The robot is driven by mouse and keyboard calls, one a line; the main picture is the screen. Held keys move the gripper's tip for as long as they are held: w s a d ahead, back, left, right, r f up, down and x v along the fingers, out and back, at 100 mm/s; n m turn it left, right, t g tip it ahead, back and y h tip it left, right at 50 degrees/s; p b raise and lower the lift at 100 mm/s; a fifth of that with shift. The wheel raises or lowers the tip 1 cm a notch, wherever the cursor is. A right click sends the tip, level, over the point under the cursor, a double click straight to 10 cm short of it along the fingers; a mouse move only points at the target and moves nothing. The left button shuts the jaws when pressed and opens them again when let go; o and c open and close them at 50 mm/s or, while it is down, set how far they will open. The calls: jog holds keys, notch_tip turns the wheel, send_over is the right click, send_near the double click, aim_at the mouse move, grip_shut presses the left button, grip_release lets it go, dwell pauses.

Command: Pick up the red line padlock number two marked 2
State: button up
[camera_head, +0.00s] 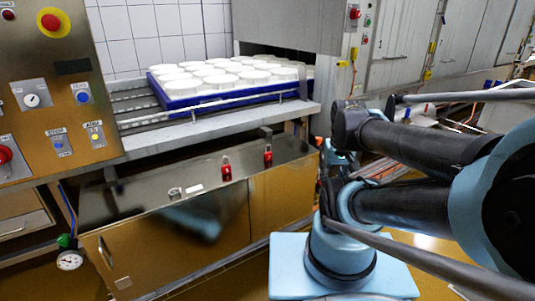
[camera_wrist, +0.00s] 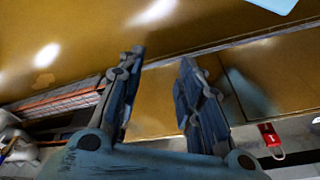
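Two small red padlocks sit on the top of a steel cabinet in the head view: a left one (camera_head: 226,172) and a right one (camera_head: 268,158). Their markings are too small to read, so I cannot tell which is number two. In the wrist view one red padlock (camera_wrist: 269,135) shows at the lower right, with a pale label and a metal shackle. My gripper (camera_wrist: 162,57) is open, its two fingers apart with nothing between them. The padlock lies outside the fingers, to their right in that view. In the head view my gripper is not clearly visible among the arm links.
The steel cabinet (camera_head: 205,222) has a shiny front. Above it, a blue tray (camera_head: 182,103) holds several white round moulds (camera_head: 222,80). A control panel (camera_head: 60,125) stands at the left, with a pressure gauge (camera_head: 69,260) below. The yellowish floor (camera_wrist: 60,45) looks clear.

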jog(key=shift+w, duration=0.25)
jog(key=shift+o, duration=0.7)
notch_tip(320, 180, up, 8)
jog(key=m+g, duration=0.2)
jog(key=m, duration=0.9)
send_over(267, 154)
jog(key=w, duration=0.1)
jog(key=f, duration=1.1)
jog(key=shift+w+d+f, duration=0.15)
jog(key=shift+d, duration=0.25)
jog(key=shift+a+f, duration=0.2)
jog(key=shift+f, duration=1.15)
jog(key=shift+a+f, duration=0.15)
jog(key=shift+f, duration=1.15)
